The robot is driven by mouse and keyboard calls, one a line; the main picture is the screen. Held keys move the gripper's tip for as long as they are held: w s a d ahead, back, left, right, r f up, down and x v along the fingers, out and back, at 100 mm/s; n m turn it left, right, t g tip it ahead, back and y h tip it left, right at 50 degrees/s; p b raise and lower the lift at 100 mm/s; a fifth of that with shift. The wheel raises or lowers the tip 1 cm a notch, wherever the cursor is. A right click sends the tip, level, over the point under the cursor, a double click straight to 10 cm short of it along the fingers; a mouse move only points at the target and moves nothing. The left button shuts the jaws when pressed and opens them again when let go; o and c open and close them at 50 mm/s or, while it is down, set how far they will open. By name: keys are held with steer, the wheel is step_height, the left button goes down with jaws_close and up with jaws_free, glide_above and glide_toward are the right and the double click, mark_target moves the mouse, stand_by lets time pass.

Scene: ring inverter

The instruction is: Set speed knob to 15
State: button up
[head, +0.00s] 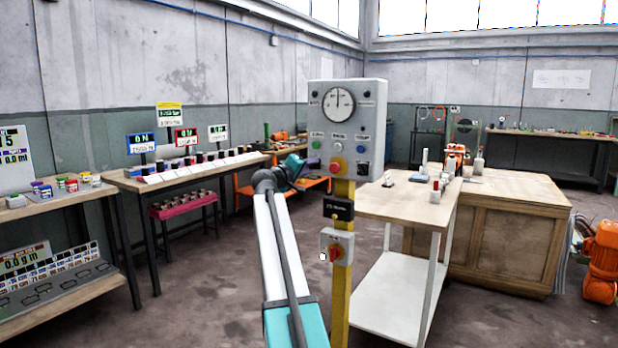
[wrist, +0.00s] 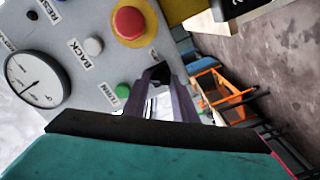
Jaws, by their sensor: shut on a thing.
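The grey control panel (head: 347,125) stands on a yellow post, with a round white dial (head: 338,104) near its top. In the wrist view the dial (wrist: 37,78) shows at the left, its numbers too small to read. My gripper (head: 312,170) is at the panel's lower left, below the green button (head: 316,145). In the wrist view my gripper (wrist: 163,82) is shut around a small dark knob (wrist: 160,71), apparently the speed knob, mostly covered by the fingers. Its scale and setting cannot be read.
A red stop button (wrist: 129,22) on a yellow ring, a white button (wrist: 93,46) and the green button (wrist: 122,91) are close to my fingers. A wooden-topped table (head: 400,205) stands to the right.

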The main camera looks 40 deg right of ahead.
steer(key=m+b, duration=0.6)
steer(key=shift+f+m, duration=0.3)
steer(key=m+b, duration=0.3)
steer(key=shift+r+m+b, duration=0.2)
steer(key=shift+m+b, duration=1.15)
steer(key=shift+m, duration=0.45)
steer(key=o, duration=1)
steer(key=shift+o, duration=0.2)
steer(key=shift+a+r, duration=0.1)
steer(key=p+v, duration=0.4)
steer(key=v, duration=0.9)
steer(key=shift+a, duration=0.35)
